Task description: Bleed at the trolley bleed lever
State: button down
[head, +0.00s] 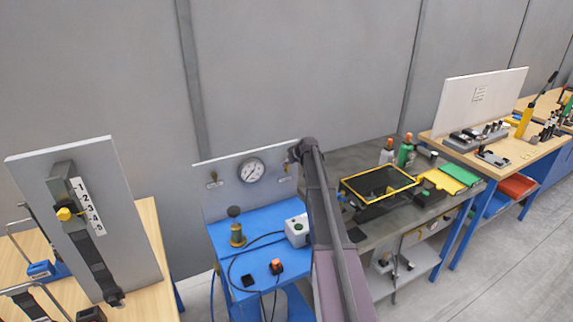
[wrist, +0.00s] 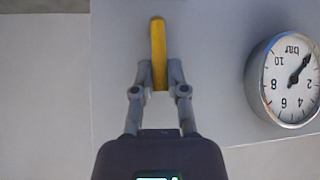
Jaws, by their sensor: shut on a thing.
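The blue trolley (head: 222,236) carries a pale upright panel with a round gauge (head: 251,170). In the wrist view the gauge (wrist: 284,80) shows upside down at the right, marked bar, its needle beyond the 2 at the low end. A yellow lever (wrist: 158,35) stands out against the panel at the upper middle of the wrist view. My gripper (wrist: 159,80) is shut on its near end, one finger on each side. In the head view my arm reaches the panel to the right of the gauge, and its end hides part of the panel there.
On the trolley top are a brass fitting with a dark knob (head: 237,233), a pale box (head: 297,230) and an orange-topped plug (head: 276,267) with black cable. A cluttered grey bench stands right. A wooden bench with a numbered upright board (head: 125,215) stands left.

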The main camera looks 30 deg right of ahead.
jog(key=shift+d, duration=0.1)
jog(key=shift+s, duration=0.1)
dwell(0.3)
jog(key=c, duration=0.7)
grip_release()
jog(key=shift+o, duration=0.2)
